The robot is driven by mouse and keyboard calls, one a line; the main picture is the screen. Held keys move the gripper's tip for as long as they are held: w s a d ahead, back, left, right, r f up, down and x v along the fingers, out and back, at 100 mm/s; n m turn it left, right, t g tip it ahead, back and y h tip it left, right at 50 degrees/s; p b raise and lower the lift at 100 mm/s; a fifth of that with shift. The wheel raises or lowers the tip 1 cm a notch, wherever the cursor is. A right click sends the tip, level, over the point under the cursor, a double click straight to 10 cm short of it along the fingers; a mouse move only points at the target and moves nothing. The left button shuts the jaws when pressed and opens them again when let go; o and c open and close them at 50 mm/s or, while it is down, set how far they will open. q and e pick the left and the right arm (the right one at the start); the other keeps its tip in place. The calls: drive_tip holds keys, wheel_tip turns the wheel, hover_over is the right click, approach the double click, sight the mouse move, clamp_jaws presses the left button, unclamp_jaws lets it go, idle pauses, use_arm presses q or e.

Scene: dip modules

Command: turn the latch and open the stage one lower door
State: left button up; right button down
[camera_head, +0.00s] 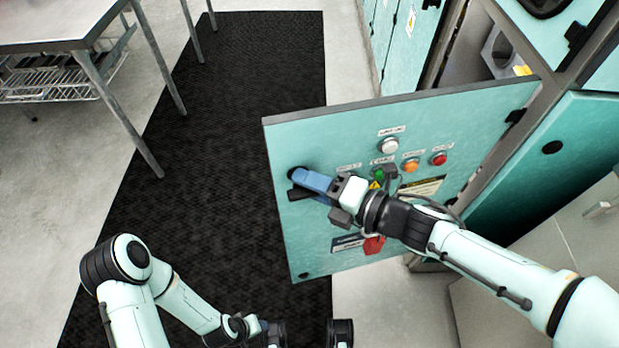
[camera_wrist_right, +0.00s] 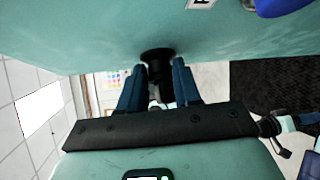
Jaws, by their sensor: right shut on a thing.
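The teal lower door (camera_head: 330,140) stands swung open, out from the cabinet, with its button panel facing up toward the head camera. The black latch (camera_wrist_right: 157,55) is near the door's free edge. My right gripper (camera_head: 302,180) is at that edge with its blue fingers shut on the latch; in the right wrist view the fingers (camera_wrist_right: 158,78) stand on both sides of it. The gripper hides most of the latch in the head view. My left arm is folded at the bottom; its gripper (camera_head: 275,330) is only partly visible, away from the door.
The cabinet frame (camera_head: 530,110) is at right. A metal table (camera_head: 60,25) stands at upper left.

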use_arm(q)
drive_tip(key=shift+s, duration=0.1)
use_arm(e)
drive_tip(key=shift+d+r, duration=0.1)
drive_tip(key=c, duration=0.8)
unclamp_jaws()
drive_tip(key=shift+s, duration=0.1)
use_arm(q)
drive_tip(key=s+d+r+g+p, duration=0.1)
drive_tip(key=s+d+r+p, duration=0.1)
drive_tip(key=s+r+p, duration=0.1)
drive_tip(key=shift+s+r+g+h, duration=0.3)
drive_tip(key=shift+s+r+h, duration=0.1)
drive_tip(key=shift+s, duration=0.35)
use_arm(e)
drive_tip(key=v, duration=1.3)
drive_tip(key=shift+d, duration=0.15)
use_arm(q)
drive_tip(key=shift+d, duration=0.1)
